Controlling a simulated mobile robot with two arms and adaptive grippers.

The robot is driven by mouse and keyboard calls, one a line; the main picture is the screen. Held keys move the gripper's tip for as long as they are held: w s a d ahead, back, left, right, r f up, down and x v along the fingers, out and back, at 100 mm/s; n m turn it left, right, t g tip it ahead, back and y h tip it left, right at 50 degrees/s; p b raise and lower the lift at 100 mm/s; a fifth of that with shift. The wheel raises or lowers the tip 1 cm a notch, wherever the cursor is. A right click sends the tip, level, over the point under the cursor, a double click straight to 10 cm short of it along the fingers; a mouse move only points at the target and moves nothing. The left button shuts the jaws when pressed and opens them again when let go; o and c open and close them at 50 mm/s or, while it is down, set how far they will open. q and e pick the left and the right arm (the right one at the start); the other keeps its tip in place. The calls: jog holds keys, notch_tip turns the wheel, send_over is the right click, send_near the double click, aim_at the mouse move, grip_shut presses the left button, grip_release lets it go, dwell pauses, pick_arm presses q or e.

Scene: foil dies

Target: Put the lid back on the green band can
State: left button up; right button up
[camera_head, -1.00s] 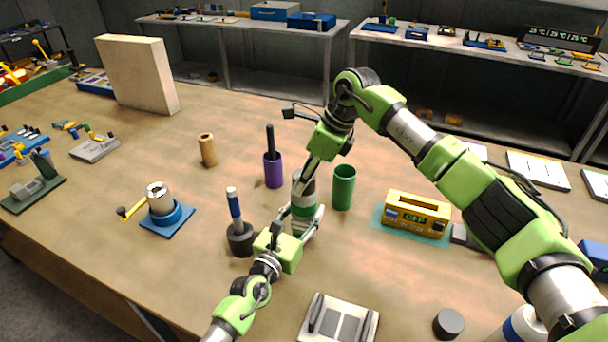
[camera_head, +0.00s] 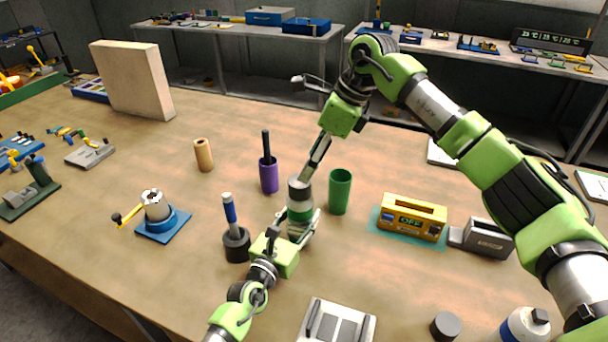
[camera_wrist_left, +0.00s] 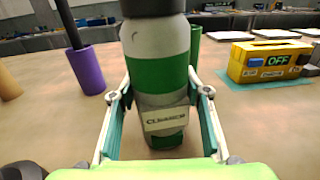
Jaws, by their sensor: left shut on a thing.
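The green band can (camera_head: 300,215) stands upright on the table, white with a green band, and it fills the middle of the left wrist view (camera_wrist_left: 158,75) with a "CLEANER" label. My left gripper (camera_head: 301,232) is shut around its lower body, a finger on each side. A dark cap-like top (camera_wrist_left: 152,6) sits on the can, level as far as it shows. My right gripper (camera_head: 317,158) points down just above the can top; whether its fingers touch it or are closed is unclear. A loose dark round piece (camera_head: 446,325) lies at the front right.
A green cup (camera_head: 340,191) stands close right of the can, a purple holder (camera_head: 269,177) behind left, and a black holder with a blue-handled tool (camera_head: 236,245) at left. A yellow box reading OFF (camera_head: 411,218) and a grey metal device (camera_head: 487,239) are farther right.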

jog(key=shift+v, duration=2.05)
pick_arm(q)
jog(key=o, duration=1.7)
jog(key=shift+s, duration=0.1)
jog(key=v, duration=1.2)
